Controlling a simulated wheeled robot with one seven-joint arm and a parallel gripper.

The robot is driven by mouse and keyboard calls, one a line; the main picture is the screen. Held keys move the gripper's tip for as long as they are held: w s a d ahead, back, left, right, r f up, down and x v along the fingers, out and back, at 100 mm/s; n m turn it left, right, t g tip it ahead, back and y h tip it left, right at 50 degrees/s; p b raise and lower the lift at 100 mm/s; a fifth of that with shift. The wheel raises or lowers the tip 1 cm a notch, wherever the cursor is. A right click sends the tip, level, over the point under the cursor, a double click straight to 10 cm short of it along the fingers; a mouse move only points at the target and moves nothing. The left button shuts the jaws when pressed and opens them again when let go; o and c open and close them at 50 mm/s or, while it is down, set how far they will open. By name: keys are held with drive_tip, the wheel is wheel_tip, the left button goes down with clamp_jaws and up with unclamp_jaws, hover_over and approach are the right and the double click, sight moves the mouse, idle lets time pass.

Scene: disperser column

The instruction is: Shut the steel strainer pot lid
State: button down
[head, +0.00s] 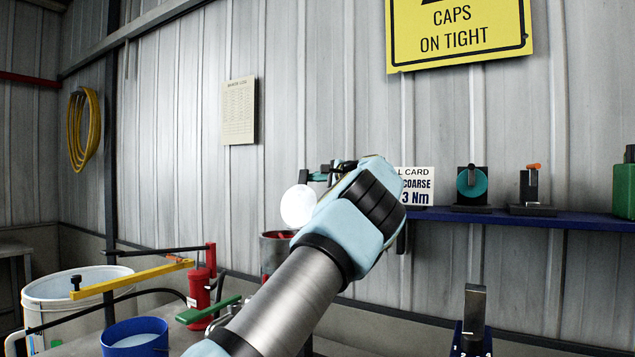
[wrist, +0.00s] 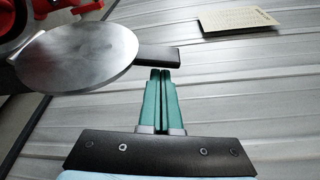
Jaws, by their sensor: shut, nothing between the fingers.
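In the head view my wrist hides much of the gripper.
A blue shelf (head: 450,215) with small devices runs along the wall at right. At lower left are a white bucket (head: 70,290), a blue container (head: 134,338), a red cylinder (head: 199,290) and yellow and green lever arms. A yellow sign (head: 458,30) hangs above.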

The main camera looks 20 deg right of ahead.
sight(308, 204)
drive_tip(key=shift+s+a+f+b, duration=0.1)
drive_tip(key=shift+s+a+b, duration=0.15)
drive_tip(key=shift+b, duration=0.25)
drive_tip(key=s+a+n+t+b, duration=0.1)
drive_tip(key=s+a+n+b, duration=0.1)
drive_tip(key=b, duration=0.7)
drive_tip(key=shift+s+a+b, duration=0.25)
drive_tip(key=shift+a+b, duration=0.05)
drive_tip(key=shift+b, duration=0.05)
drive_tip(key=s+a+f+n+t+y+b, duration=0.2)
drive_tip(key=s+a+n+b, duration=0.55)
drive_tip(key=b, duration=1.35)
drive_tip(key=s+a+f+n+y+b, duration=0.2)
drive_tip(key=f+n+b, duration=0.3)
drive_tip(key=b, duration=0.5)
drive_tip(key=s+a+f+n+g+y+b, duration=0.1)
drive_tip(key=s+a+f+n+y+b, duration=0.1)
drive_tip(key=f+n+b, duration=0.4)
drive_tip(key=shift+s+a+f+y+b, duration=0.3)
drive_tip(key=shift+a+f+b, duration=0.35)
drive_tip(key=shift+b, duration=1.65)
drive_tip(key=shift+g, duration=0.3)
